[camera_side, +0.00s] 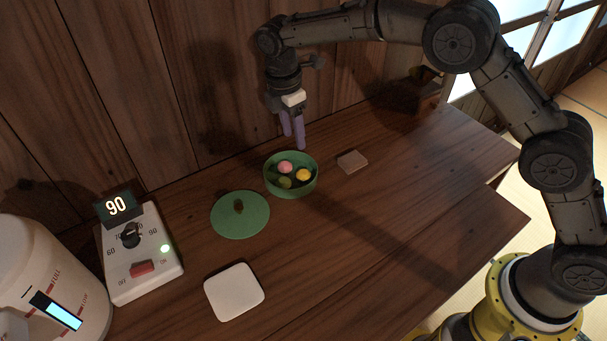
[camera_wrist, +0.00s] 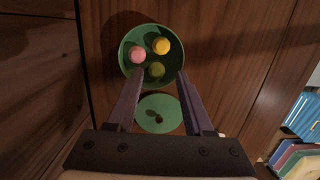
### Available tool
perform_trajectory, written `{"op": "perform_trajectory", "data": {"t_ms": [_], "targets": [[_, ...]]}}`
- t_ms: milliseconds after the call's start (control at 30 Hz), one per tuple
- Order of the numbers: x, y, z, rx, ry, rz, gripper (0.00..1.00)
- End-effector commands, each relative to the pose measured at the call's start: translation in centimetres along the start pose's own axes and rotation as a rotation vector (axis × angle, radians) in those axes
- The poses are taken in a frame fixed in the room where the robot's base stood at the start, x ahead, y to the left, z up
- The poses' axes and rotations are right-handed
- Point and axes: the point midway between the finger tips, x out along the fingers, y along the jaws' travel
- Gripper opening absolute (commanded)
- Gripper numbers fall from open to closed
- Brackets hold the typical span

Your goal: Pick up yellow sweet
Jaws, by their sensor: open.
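The yellow sweet (camera_side: 303,175) lies in a round green bowl (camera_side: 268,181), on the right side of it in the side view. In the wrist view the yellow sweet (camera_wrist: 161,46) is at the upper right inside the bowl (camera_wrist: 126,66). A pink sweet (camera_side: 285,167) and a green sweet (camera_side: 285,183) share the bowl. My gripper (camera_side: 294,146) has purple fingers and points down just behind the bowl, above its rim. In the wrist view my gripper (camera_wrist: 159,80) is open, with its fingers apart and nothing between them.
A green lid (camera_side: 240,222) with a knob lies left of the bowl. A white square plate (camera_side: 234,291) is at the front. A small wooden block (camera_side: 352,162) is right of the bowl. A control box (camera_side: 140,262) reading 90 stands left. A wooden wall (camera_side: 200,70) runs behind.

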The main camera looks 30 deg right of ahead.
Motion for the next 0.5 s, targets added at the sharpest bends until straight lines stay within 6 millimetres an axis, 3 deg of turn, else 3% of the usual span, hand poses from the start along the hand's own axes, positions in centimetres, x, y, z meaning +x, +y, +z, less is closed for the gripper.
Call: {"op": "perform_trajectory", "data": {"t_ms": [300,500], "targets": [[5.8,-0.1,0.2,0.003,-0.001,-0.002,0.52],[7.4,0.0,0.2,0.003,0.000,0.001,0.52]]}}
